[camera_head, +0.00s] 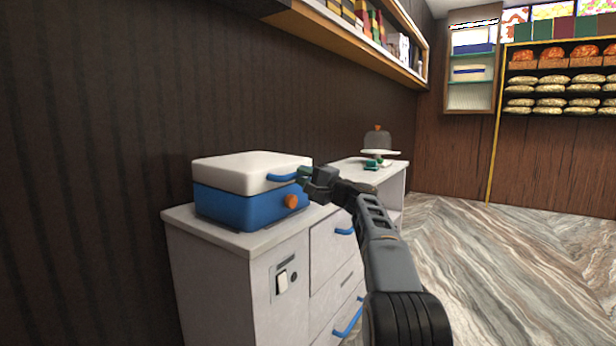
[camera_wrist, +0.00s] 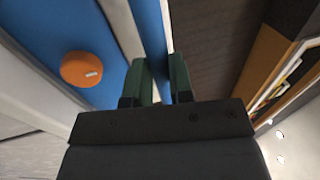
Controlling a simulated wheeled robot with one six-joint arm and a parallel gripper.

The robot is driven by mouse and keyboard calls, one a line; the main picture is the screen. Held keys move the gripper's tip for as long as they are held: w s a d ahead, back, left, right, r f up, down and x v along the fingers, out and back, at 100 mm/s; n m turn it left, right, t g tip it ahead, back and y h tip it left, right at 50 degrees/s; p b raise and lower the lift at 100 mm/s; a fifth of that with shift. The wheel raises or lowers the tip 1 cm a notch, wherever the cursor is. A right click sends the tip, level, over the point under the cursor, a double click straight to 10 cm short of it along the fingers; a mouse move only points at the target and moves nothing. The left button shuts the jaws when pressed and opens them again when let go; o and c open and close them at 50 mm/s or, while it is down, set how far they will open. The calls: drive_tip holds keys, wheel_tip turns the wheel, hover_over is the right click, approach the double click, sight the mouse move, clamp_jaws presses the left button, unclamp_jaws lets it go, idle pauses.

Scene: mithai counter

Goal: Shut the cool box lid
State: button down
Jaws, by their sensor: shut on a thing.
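The cool box (camera_head: 240,207) has a blue body and stands on the white counter. Its white lid (camera_head: 245,170) lies over the top of the body and looks down or nearly so; I cannot tell if a small gap is left. A blue handle (camera_head: 284,176) is on the lid's front. My gripper (camera_head: 304,175) is at the right end of this handle. In the wrist view, the green fingers of my gripper (camera_wrist: 164,75) are shut on the blue handle bar (camera_wrist: 152,30). An orange knob (camera_wrist: 82,69) on the blue body shows beside them.
The white counter (camera_head: 232,240) has drawers with blue handles (camera_head: 347,318). A cake stand with a dark dome (camera_head: 377,141) stands farther back. A wall shelf (camera_head: 345,28) hangs above. Open floor (camera_head: 480,260) lies to the right.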

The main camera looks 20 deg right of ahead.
drive_tip(key=shift+w+a+f+g, duration=0.15)
drive_tip(key=shift+a+f, duration=0.05)
drive_tip(key=shift+f, duration=0.35)
drive_tip(key=shift+w+a+f+g, duration=0.15)
drive_tip(key=shift+f, duration=0.4)
drive_tip(key=c, duration=1.2)
unclamp_jaws()
drive_tip(key=shift+w+a, duration=0.1)
drive_tip(key=shift+a, duration=0.1)
drive_tip(key=shift+o, duration=0.9)
drive_tip(key=shift+d, duration=0.1)
drive_tip(key=v, duration=1.4)
drive_tip(key=shift+r, duration=0.4)
drive_tip(key=shift+r+p, duration=0.1)
drive_tip(key=shift+p, duration=0.2)
